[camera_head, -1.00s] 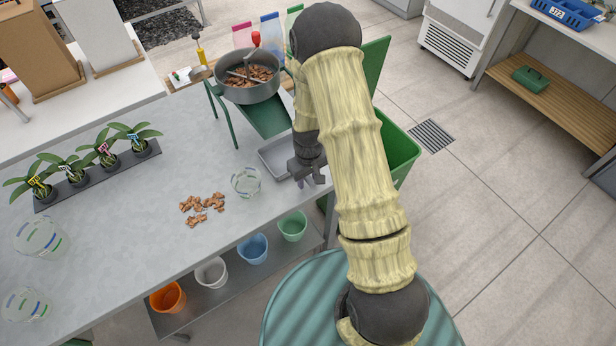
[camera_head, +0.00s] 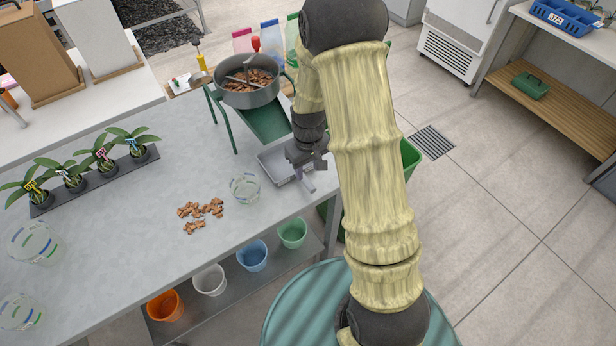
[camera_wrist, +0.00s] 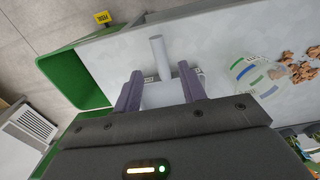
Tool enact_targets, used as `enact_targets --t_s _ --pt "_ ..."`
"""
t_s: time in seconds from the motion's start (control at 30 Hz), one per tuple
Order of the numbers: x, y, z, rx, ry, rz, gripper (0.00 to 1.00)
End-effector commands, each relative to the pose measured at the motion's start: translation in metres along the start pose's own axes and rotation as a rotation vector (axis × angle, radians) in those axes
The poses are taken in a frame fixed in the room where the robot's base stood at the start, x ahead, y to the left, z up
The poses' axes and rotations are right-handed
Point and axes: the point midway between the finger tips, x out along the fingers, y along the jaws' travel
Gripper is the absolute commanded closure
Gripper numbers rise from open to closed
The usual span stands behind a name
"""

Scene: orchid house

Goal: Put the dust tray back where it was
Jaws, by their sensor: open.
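The dust tray (camera_head: 272,166) is a shallow light-grey tray on the bench near its right end, beside the green stand. My gripper (camera_head: 306,180) is over the tray's right side and hides part of it. In the wrist view my gripper (camera_wrist: 158,82) has its two purple fingers apart. A pale tray-like body (camera_wrist: 160,95) with a round grey handle (camera_wrist: 158,55) shows between and beyond them. I cannot tell whether the fingers touch it.
A clear jar (camera_head: 244,187) and bark chips (camera_head: 200,210) are left of the tray. A pot of bark (camera_head: 248,92) stands on the green stand (camera_head: 262,122). A green bin (camera_head: 410,156) is beyond the bench's right end. Potted orchids (camera_head: 102,162) stand left. Open bench surface lies between.

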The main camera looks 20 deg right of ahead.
Motion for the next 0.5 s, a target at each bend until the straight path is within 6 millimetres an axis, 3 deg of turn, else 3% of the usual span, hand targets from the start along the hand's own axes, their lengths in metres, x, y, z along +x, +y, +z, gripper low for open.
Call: enact_targets --t_s 0.23,0.5 --pt "-0.035 0.000 -0.001 -0.001 0.003 0.001 0.59" --pt "-0.044 0.000 0.000 -0.001 0.000 0.000 0.59"
